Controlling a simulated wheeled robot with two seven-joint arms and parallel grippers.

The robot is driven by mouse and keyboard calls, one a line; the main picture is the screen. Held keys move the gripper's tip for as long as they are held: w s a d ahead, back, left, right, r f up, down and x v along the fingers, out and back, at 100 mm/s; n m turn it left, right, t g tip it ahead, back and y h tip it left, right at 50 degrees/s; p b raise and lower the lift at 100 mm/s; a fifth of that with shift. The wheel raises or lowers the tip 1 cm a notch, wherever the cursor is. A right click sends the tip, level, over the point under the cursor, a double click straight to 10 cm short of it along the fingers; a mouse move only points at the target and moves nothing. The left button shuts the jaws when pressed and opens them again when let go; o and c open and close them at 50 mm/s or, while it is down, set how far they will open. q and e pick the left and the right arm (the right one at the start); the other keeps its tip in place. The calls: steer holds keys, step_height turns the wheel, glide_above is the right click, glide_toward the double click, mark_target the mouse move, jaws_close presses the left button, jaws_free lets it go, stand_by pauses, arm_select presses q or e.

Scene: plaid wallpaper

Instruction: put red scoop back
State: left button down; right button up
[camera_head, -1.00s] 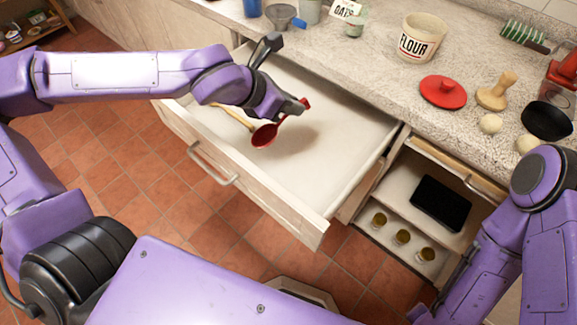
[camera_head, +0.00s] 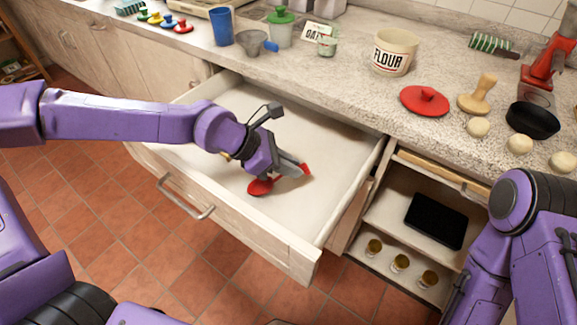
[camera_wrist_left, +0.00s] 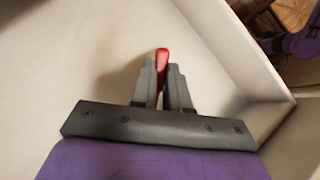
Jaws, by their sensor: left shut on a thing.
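The red scoop (camera_head: 260,187) is inside the open drawer (camera_head: 330,165), just over or on its pale floor; I cannot tell whether it touches. My left gripper (camera_head: 292,172) is shut on the scoop's handle. The red handle end sticks out past the fingers, and the bowl shows on the other side, toward the drawer front. In the left wrist view the red handle (camera_wrist_left: 162,56) stands between the two grey fingers, with the drawer wall to the right. My right arm is at the lower right, but its gripper is not seen.
The drawer's right part is bare. On the counter stand a flour tub (camera_head: 394,52), a red lid (camera_head: 425,100), a blue cup (camera_head: 221,27) and a black bowl (camera_head: 539,120). An open cabinet holds a black tray (camera_head: 436,221).

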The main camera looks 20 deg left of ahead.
arm_select(q)
steer(key=shift+f, duration=0.1)
steer(key=c, duration=1.5)
jaws_free()
steer(key=shift+f, duration=0.1)
steer(key=shift+c, duration=0.2)
steer(key=o, duration=0.4)
steer(key=shift+r, duration=0.35)
steer(key=p+v, duration=0.2)
steer(key=v, duration=0.9)
steer(key=shift+s+a+r, duration=0.2)
steer(key=shift+a, duration=0.15)
